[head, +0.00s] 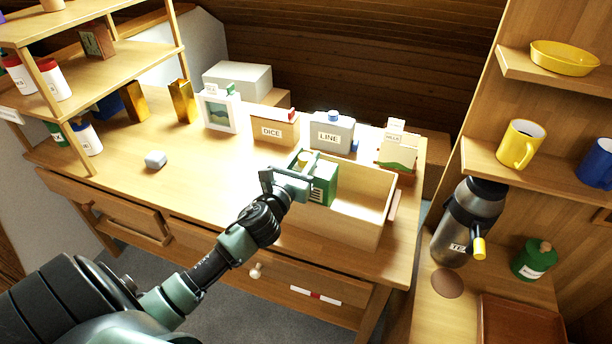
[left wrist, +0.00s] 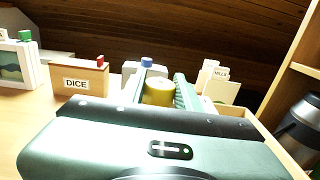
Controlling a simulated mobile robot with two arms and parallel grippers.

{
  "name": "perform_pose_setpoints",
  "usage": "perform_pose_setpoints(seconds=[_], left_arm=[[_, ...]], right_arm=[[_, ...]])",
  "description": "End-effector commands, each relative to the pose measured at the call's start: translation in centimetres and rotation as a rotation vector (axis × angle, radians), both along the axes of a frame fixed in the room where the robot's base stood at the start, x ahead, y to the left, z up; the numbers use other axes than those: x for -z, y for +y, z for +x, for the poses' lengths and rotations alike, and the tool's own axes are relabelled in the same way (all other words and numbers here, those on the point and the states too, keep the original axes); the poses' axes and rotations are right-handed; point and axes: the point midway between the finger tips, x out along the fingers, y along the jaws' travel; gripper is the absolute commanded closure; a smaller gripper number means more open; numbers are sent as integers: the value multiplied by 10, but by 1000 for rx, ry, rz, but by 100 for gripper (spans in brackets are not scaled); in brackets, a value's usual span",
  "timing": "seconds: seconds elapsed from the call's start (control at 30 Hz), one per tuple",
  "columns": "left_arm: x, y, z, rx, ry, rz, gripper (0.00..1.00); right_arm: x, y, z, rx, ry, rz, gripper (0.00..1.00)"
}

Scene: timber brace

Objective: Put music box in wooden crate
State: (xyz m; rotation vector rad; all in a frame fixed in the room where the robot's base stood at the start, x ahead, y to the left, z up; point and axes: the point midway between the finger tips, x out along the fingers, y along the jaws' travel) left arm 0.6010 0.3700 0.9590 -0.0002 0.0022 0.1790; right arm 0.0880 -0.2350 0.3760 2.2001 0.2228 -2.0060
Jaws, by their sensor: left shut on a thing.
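The wooden crate (head: 335,224) is a pale open box at the front right of the desk. The music box (head: 323,184) appears to be the green box with pale lines on its side, at the crate's left end. My left gripper (head: 303,170) is shut on it at its top. In the left wrist view a yellow round part (left wrist: 158,92) shows between my green fingers. The music box's lower part is hidden, so I cannot tell whether it touches the crate floor. My right gripper is not in view.
Behind the crate stand the DICE box (head: 272,131), the LINE box (head: 331,133) and a card box (head: 397,150). Shelves flank the desk; a flask (head: 466,222) stands right.

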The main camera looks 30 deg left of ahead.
Motion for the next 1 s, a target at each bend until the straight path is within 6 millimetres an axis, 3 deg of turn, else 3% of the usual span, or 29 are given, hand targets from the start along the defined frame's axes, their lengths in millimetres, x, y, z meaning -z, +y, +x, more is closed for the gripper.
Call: perform_pose_setpoints(seconds=[0.37, 0.8, 0.83, 0.9, 1.0], left_arm=[[44, 0, 0, -1, 0, -2, 100], [50, 0, 0, 1, -2, 1, 100], [51, 0, 0, 0, 0, 1, 65], [50, 0, 0, 0, 0, 1, 46], [50, 0, 0, 0, 0, 1, 46]], right_arm=[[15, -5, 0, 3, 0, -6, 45], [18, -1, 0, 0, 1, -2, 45], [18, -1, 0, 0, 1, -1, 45], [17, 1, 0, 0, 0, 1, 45], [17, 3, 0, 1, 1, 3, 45]])
